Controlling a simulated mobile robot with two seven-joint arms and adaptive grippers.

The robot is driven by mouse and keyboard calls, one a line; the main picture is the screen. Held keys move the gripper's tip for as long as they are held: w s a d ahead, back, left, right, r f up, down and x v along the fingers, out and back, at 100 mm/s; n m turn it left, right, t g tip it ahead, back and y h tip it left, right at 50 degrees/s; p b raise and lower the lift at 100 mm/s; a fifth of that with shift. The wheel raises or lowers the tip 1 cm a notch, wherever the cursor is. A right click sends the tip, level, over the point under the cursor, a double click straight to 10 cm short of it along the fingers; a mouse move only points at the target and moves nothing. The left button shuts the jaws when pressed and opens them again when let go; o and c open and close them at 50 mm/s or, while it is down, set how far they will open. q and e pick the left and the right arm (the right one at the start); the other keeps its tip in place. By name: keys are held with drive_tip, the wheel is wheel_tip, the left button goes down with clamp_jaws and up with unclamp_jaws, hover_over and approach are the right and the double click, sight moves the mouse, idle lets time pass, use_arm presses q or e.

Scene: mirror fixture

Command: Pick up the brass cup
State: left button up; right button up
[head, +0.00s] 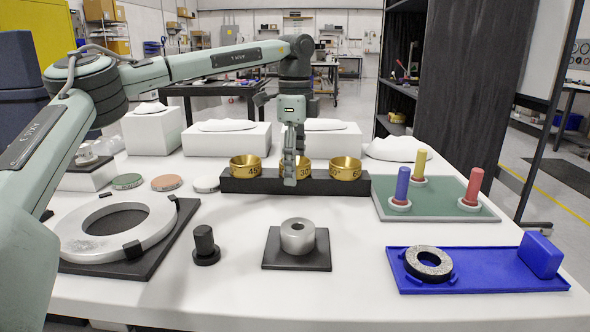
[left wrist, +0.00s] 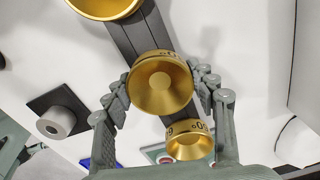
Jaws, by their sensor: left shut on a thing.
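Three brass cups with engraved numbers stand in a row along a black rack (head: 268,186). The left cup (head: 245,167) reads 45, the middle cup (head: 304,171) reads 30, and the right cup (head: 345,169) appears to read 60. My left gripper (head: 290,178) comes down over the middle cup and partly hides it. In the left wrist view the fingers are shut on the middle cup (left wrist: 161,84), one on each side. I cannot tell whether it is clear of the rack. The other cups show at the top (left wrist: 104,8) and lower right (left wrist: 189,146).
White blocks (head: 234,140) stand behind the rack. A green board (head: 435,205) with coloured pegs lies right. A blue tray (head: 490,278) with a grey ring, a black plate with a metal cylinder (head: 298,236), a black knob (head: 205,245) and a large ring (head: 70,236) lie in front.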

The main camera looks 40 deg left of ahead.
use_arm(q)
drive_tip(key=shift+r, duration=0.2)
drive_tip(key=shift+w+r, duration=0.1)
drive_tip(key=shift+r, duration=0.1)
wheel_tip(320, 180, up, 4)
drive_tip(key=shift+f+b, duration=0.2)
drive_tip(key=shift+b, duration=0.1)
drive_tip(key=s+a+r, duration=0.2)
drive_tip(key=a, duration=0.1)
drive_tip(key=s+a+r, duration=0.2)
drive_tip(key=a, duration=0.1)
drive_tip(key=s+a+r, duration=0.2)
drive_tip(key=a, duration=0.1)
drive_tip(key=shift+s+a+r, duration=0.25)
drive_tip(key=shift+a+r, duration=0.1)
drive_tip(key=shift+a, duration=0.05)
use_arm(e)
drive_tip(key=shift+w+a+r, duration=0.25)
drive_tip(key=shift+w+r, duration=0.45)
drive_tip(key=shift+r, duration=0.3)
use_arm(q)
drive_tip(key=shift+d, duration=0.1)
